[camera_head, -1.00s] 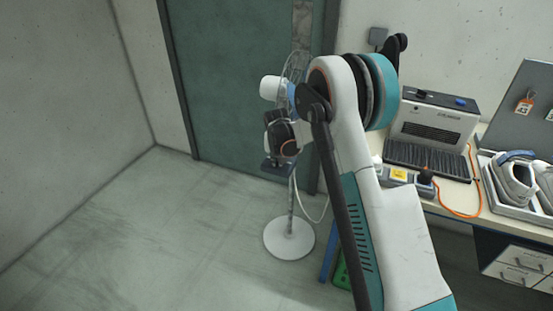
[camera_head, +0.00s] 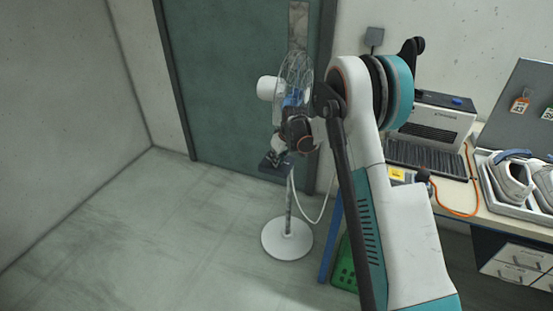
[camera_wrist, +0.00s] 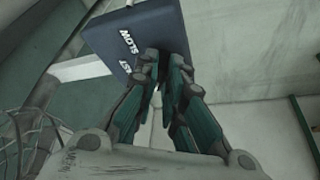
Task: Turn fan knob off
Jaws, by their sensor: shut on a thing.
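The standing fan has a white motor housing and a wire cage (camera_head: 296,75) on a thin pole above a round white base (camera_head: 287,239). Its dark control box (camera_head: 273,162) sits on the pole. In the wrist view the dark blue control box (camera_wrist: 125,33) shows white SLOW and FAST lettering. My gripper (camera_wrist: 163,68) reaches to the box's face beside the lettering, its fingers closed in on the knob. The knob itself is hidden between the fingertips, so its angle cannot be told. In the head view my gripper (camera_head: 281,150) is at the box, partly hidden.
A green door (camera_head: 225,90) stands behind the fan. A white cord (camera_head: 318,216) hangs from the fan. Floor at left is clear.

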